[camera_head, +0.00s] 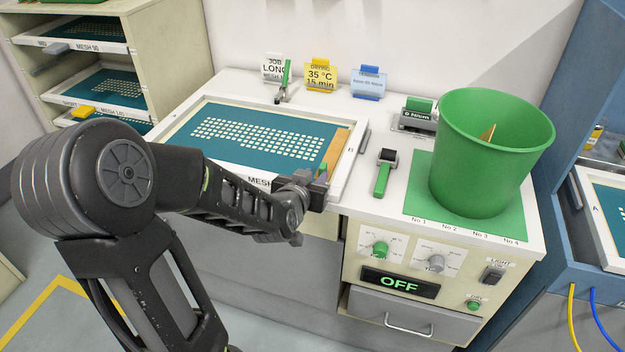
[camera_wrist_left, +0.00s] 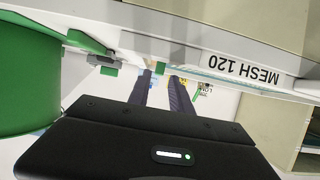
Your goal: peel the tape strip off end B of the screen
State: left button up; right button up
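The screen (camera_head: 177,113) lies flat on the white bench, with a white frame around teal mesh and rows of pale key shapes. The tan tape strip (camera_head: 337,146) runs along its right end, beside the letter B. My left gripper (camera_head: 322,184) is at the front right corner of the frame, close to the near end of the strip. In the left wrist view its two dark fingers (camera_wrist_left: 161,88) stand apart with nothing visible between them. That view shows the MESH 120 frame edge (camera_wrist_left: 215,67) but I cannot make out the tape there. My right gripper is not in view.
A green bin (camera_head: 488,150) stands at the right on a green mat (camera_head: 420,190). A green-handled tool (camera_head: 383,175) lies between screen and bin. Small cards (camera_head: 320,77) stand behind the screen. A rack of screens (camera_head: 135,60) is at the left.

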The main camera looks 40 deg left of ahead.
aim_at(321, 170)
pick_arm(q)
jog(key=x, duration=0.6)
jog(key=shift+w+f, duration=0.1)
jog(key=shift+w, duration=0.05)
jog(key=shift+c, duration=0.5)
grip_shut()
dwell(0.9)
dwell(0.6)
jog(key=shift+r+p, duration=1.1)
jog(key=shift+r, duration=0.7)
